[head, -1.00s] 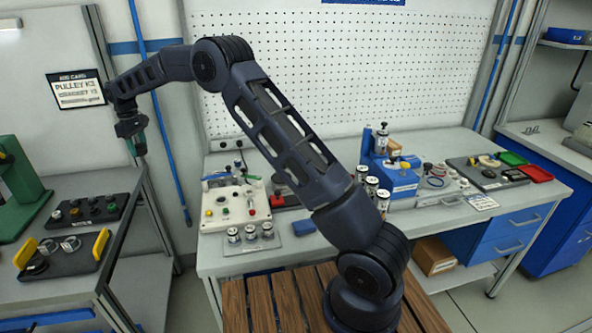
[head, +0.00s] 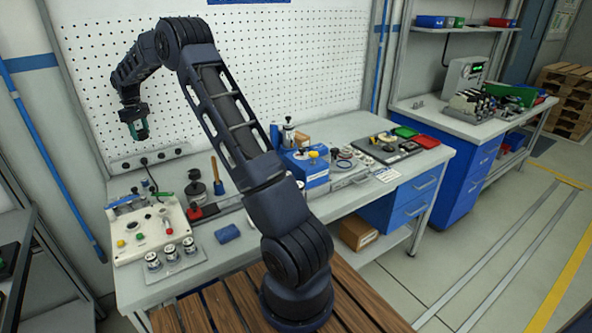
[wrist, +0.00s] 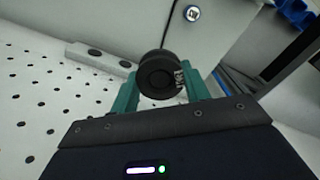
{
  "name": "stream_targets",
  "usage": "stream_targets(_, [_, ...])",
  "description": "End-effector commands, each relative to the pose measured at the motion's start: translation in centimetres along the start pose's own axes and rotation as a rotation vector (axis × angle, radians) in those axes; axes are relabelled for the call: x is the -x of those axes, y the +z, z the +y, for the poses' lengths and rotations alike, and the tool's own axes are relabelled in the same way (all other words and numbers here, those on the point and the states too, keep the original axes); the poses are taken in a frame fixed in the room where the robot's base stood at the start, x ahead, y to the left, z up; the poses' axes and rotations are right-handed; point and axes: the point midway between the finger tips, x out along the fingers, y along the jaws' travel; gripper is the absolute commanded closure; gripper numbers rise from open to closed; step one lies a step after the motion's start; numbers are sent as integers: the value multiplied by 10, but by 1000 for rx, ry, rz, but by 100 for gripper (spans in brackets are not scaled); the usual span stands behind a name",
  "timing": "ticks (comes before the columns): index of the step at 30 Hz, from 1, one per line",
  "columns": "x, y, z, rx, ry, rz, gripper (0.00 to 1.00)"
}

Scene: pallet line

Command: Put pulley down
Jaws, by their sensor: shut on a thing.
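A dark round pulley (wrist: 158,74) with small pale markings on its face shows in the wrist view. It sits between the two green fingers of my gripper (wrist: 158,92), which is shut on it. In the head view my gripper (head: 139,130) hangs at the upper left, in front of the white pegboard and above the back left of the workbench (head: 222,262). The pulley cannot be made out clearly in the head view.
A control box (head: 145,232) with buttons and several small cylinders (head: 171,252) stand at the bench's left. A blue block (head: 228,233) lies near the front. A blue machine (head: 306,168) stands mid-bench.

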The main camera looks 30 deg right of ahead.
Motion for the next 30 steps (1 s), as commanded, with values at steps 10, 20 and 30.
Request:
stream_targets(10, [2,87,130,-185,0,1,80])
stream_targets(20, [4,189,234,-360,0,2,80])
stream_targets(30, [4,309,317,-540,0,2,80])
